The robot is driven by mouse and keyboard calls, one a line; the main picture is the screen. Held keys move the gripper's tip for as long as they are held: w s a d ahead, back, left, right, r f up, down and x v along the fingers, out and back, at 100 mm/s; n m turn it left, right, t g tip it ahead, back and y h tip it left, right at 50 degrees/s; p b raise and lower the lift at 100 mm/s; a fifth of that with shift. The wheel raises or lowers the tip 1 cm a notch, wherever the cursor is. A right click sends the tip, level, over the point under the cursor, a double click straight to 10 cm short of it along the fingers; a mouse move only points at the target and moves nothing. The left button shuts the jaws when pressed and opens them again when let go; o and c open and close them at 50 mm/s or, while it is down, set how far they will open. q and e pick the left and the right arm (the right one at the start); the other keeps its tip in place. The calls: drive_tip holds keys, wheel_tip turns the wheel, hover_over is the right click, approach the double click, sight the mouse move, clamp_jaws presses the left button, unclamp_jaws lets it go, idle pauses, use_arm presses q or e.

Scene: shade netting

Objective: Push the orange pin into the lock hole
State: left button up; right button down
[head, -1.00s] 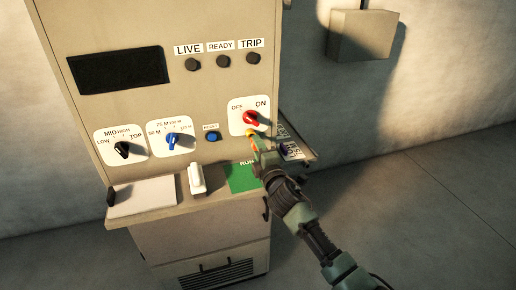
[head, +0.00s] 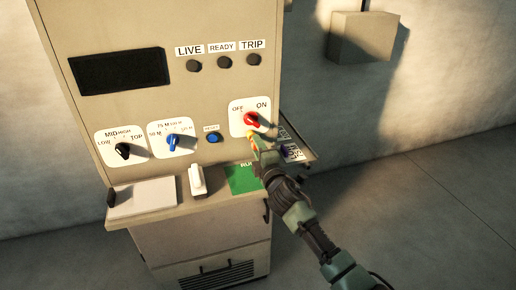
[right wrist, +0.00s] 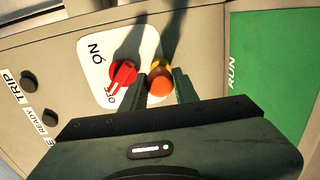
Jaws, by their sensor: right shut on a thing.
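The orange pin (right wrist: 159,85) sits between the two fingers of my right gripper (right wrist: 159,76) in the right wrist view, with a yellow part just beyond it. In the head view my right gripper (head: 259,148) is shut on the pin (head: 254,140), just below the red OFF/ON knob (head: 251,118). The knob shows beside the pin in the right wrist view (right wrist: 122,75). The pin is at the lower edge of the knob's white plate (right wrist: 110,58). The lock hole is hidden, and I cannot tell how deep the pin sits. My left gripper is not in view.
The cabinet panel carries a black dial (head: 122,150), a blue dial (head: 173,141) and a blue button (head: 212,138). A ledge below holds a white switch (head: 197,180) and a green RUN patch (head: 243,178). Floor to the right is clear.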

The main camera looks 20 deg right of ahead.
drive_tip(key=shift+w, duration=0.6)
drive_tip(key=c, duration=1)
unclamp_jaws()
drive_tip(key=s+b, duration=0.1)
drive_tip(key=s, duration=0.6)
drive_tip(key=shift+s+b, duration=0.35)
drive_tip(key=shift+s, duration=0.05)
drive_tip(key=shift+d, duration=0.1)
